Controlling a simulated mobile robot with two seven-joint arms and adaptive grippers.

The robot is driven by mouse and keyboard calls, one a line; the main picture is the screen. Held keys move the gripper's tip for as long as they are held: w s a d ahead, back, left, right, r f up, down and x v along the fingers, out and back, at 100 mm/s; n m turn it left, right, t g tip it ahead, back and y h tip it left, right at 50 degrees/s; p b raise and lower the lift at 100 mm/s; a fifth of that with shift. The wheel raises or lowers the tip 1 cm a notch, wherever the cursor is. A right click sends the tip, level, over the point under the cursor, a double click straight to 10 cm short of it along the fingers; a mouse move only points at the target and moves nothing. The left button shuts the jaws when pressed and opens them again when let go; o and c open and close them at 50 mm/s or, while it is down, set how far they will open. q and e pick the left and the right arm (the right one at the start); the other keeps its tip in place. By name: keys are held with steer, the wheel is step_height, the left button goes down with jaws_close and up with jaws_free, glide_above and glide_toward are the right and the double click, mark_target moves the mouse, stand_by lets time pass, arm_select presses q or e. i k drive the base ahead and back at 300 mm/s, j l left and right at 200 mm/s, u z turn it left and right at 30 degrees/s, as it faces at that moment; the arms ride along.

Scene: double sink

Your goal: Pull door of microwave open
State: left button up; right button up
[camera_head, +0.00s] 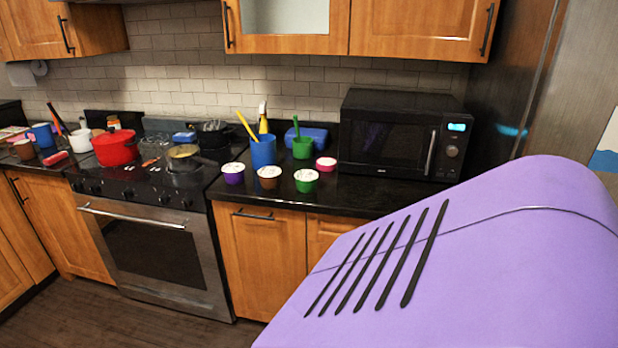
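The black microwave (395,133) stands on the dark counter at the right, against the tiled wall. Its door (376,143) is closed and has a dark window. A vertical silver handle (430,153) is on the door's right side. A lit blue display and a round knob are on the panel right of the handle. Neither my left nor my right gripper shows in the head view.
A large purple body with black slots (480,260) fills the lower right and covers the counter in front of the microwave's right part. Several cups, including a green one (306,181), and a blue utensil holder (263,151) stand left of the microwave. A stove (150,220) with a red pot (115,148) is farther left. Wooden cabinets hang above.

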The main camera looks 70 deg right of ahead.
mark_target(379, 142)
steer(key=z, duration=1.9)
steer(key=i+l+z, duration=0.1)
steer(key=i, duration=0.35)
steer(key=i+l+z, duration=0.1)
steer(key=i, duration=0.4)
steer(key=k+l+z, duration=0.15)
steer(key=z, duration=0.15)
steer(key=k+l+z, duration=0.1)
steer(key=l+z, duration=0.55)
steer(key=k+l, duration=0.05)
